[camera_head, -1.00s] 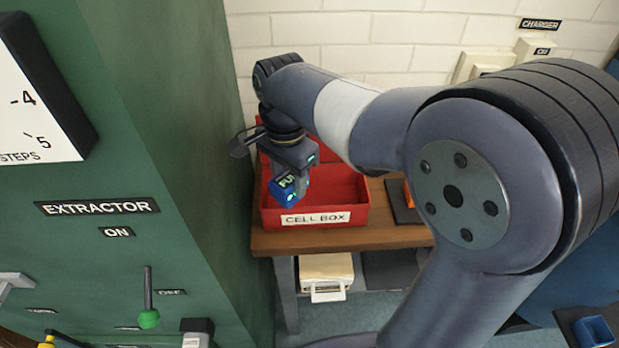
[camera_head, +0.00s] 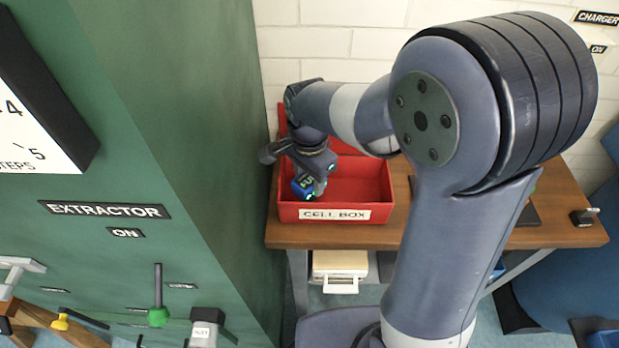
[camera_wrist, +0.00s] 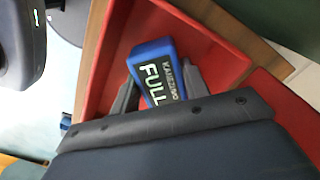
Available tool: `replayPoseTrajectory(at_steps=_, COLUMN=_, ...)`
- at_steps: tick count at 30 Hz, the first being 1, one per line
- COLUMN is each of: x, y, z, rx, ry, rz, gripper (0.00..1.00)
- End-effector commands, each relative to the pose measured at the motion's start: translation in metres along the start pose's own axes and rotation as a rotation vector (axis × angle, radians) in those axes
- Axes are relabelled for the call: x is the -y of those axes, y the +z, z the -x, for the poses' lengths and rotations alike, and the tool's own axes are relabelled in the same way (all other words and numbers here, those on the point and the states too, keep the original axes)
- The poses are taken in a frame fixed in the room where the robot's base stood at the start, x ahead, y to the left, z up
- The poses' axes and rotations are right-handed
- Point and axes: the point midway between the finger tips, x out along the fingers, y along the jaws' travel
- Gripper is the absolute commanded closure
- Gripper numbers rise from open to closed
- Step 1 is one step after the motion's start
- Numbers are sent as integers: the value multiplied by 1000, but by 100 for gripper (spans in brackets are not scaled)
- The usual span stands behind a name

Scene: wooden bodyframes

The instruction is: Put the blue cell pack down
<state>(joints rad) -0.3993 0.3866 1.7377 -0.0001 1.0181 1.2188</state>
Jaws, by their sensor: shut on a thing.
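The blue cell pack (camera_head: 303,187) is held at my gripper (camera_head: 318,186), over the left part of the red cell box. In the wrist view the blue cell pack (camera_wrist: 154,62) shows a black label reading "FULL", and the two fingers of my gripper (camera_wrist: 158,88) are shut on its sides. The red cell box (camera_head: 372,195) is an open tray with a "CELL BOX" label on its front wall. The red floor of the cell box (camera_wrist: 210,50) lies behind the pack in the wrist view. I cannot tell whether the pack touches that floor.
The cell box stands on a wooden table (camera_head: 400,238). The green extractor cabinet (camera_head: 110,150) rises close on the left. A white brick wall (camera_head: 330,40) is behind. A white case (camera_head: 340,268) sits beneath the table. The right part of the box looks empty.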

Motion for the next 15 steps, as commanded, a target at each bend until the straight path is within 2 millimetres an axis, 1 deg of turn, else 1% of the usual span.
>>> replayPoseTrajectory(at_steps=3, x=0, y=0, z=-6, rx=0, ry=-1, rz=0, gripper=84)
replayPoseTrajectory(at_steps=9, x=0, y=0, z=-6, rx=-1, ry=-2, rz=0, gripper=84)
replayPoseTrajectory(at_steps=13, x=0, y=0, z=-10, rx=0, ry=-1, rz=0, gripper=84)
replayPoseTrajectory(at_steps=14, x=0, y=0, z=-10, rx=0, ry=-1, rz=0, gripper=55)
replayPoseTrajectory(at_steps=15, x=0, y=0, z=-9, rx=0, ry=-1, rz=0, gripper=52)
